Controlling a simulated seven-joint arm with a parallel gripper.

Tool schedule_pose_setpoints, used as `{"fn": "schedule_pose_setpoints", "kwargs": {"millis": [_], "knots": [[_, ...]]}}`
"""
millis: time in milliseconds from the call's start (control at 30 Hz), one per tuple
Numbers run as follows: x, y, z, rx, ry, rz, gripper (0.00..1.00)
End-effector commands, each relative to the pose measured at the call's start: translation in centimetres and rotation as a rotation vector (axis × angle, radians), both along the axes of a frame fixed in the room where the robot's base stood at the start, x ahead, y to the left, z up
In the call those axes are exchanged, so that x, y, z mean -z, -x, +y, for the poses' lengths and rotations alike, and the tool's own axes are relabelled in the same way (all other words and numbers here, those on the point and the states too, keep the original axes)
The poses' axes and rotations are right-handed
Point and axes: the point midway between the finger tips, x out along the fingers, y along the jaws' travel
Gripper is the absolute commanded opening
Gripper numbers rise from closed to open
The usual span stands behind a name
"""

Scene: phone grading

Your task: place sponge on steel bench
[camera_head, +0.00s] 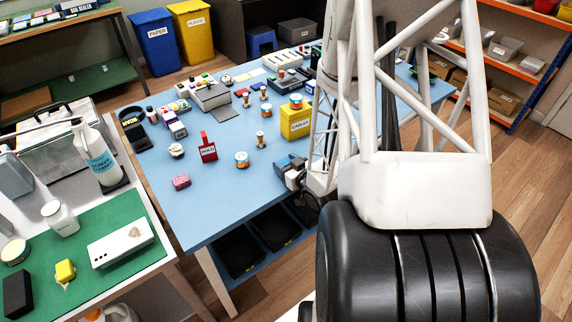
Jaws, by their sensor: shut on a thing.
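My gripper (291,177) is low at the right part of the blue table's front edge, partly hidden by my own arm. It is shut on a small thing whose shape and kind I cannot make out. A small pink speckled block (181,181) lies on the blue table, left of my gripper and apart from it. A yellow block (65,270) sits on the green mat at the lower left. I cannot tell which of these, if any, is the sponge. The bench at the left has a pale metallic top (28,218), partly covered by the mat.
The blue table (215,215) holds a red sign (208,147), a yellow box (296,121), small jars and trays. Its front-left area is clear.

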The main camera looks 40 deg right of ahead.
Motion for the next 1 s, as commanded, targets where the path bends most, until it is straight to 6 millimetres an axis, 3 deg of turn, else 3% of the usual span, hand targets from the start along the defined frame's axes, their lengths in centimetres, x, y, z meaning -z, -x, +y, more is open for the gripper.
{"fn": "schedule_pose_setpoints", "kwargs": {"millis": [567, 600, 733, 1000], "knots": [[0.85, -0.01, 0.0, 0.0, 0.0, -0.001, 0.34], [0.85, -0.01, -0.01, 0.0, 0.0, -0.001, 0.59], [0.83, -0.02, -0.01, 0.0, 0.0, -0.001, 0.79], [0.83, -0.01, 0.0, 0.0, 0.0, -0.001, 0.81]]}}
